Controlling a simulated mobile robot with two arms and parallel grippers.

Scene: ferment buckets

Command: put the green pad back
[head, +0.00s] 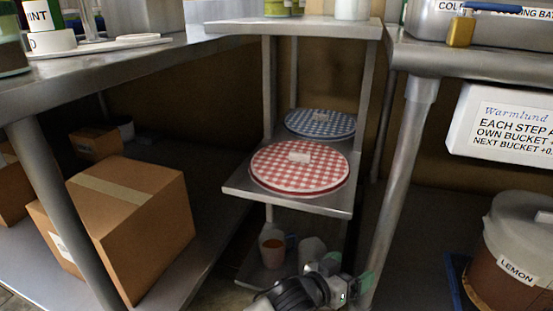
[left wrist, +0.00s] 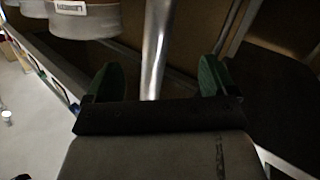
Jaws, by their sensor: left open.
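I cannot make out a green pad in either view. A red-and-white checked round pad (head: 300,178) lies flat on the middle shelf of the narrow stand, with a small pale label or block on it. A blue-and-white checked round pad (head: 320,123) lies behind it. My left gripper (head: 350,270) is low, below and to the right of the red pad, near a table leg. In the left wrist view its two green-tipped fingers (left wrist: 158,78) stand wide apart, with nothing held between them. My right gripper is not in view.
A mug (head: 272,248) stands on the stand's lower shelf (head: 245,270). A metal leg (head: 402,180) rises beside my gripper. A bucket labelled LEMON (head: 515,250) stands at right. A large cardboard box (head: 135,215) fills the left under-shelf.

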